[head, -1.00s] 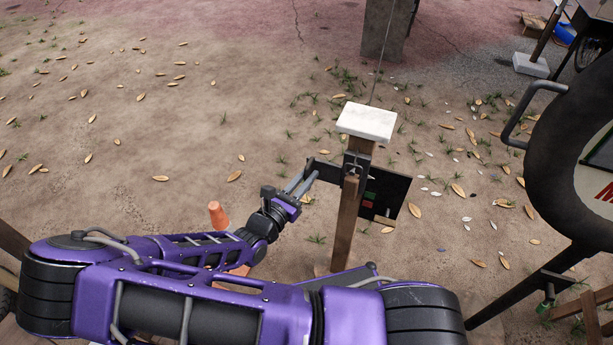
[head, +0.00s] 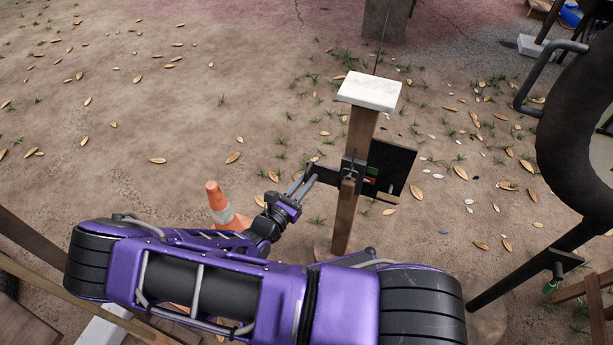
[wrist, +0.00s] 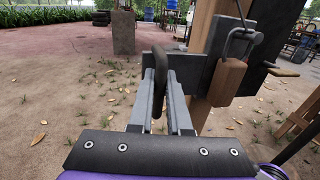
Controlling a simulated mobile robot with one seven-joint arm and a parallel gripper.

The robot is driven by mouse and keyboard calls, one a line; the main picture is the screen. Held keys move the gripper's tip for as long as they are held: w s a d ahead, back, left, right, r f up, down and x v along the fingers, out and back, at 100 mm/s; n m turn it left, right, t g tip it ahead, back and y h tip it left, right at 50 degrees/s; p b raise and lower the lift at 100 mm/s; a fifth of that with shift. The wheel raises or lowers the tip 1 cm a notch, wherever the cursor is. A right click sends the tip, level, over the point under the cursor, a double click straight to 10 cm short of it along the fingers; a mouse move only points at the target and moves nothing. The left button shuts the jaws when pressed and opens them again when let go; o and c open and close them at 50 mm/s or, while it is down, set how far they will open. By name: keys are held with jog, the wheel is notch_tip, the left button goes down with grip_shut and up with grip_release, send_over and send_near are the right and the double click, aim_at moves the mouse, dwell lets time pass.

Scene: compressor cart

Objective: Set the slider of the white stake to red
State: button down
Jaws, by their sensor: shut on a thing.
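The white stake is a wooden post with a white cap (head: 370,92), upright in the dirt. A dark slider bar (head: 327,174) crosses the post and sticks out on its left; its plate shows grey in the wrist view (wrist: 198,72). A black board (head: 394,165) on the post's right bears small red and green patches, partly hidden by the post. My gripper (head: 308,179) is left of the post. In the wrist view its fingers (wrist: 161,90) are shut on a dark upright handle at the bar's left end.
An orange-white cone (head: 222,206) stands left of my gripper. A large black round body with a handle and leg (head: 535,262) is at right. Wooden rails lie at lower left and lower right. Open leaf-strewn dirt stretches behind and left.

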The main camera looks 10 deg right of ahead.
jog(key=c, duration=0.9)
grip_release()
jog(key=shift+o, duration=0.2)
jog(key=p+v, duration=0.1)
jog(key=v, duration=1.6)
jog(key=shift+s+a, duration=0.15)
jog(key=shift+s, duration=0.05)
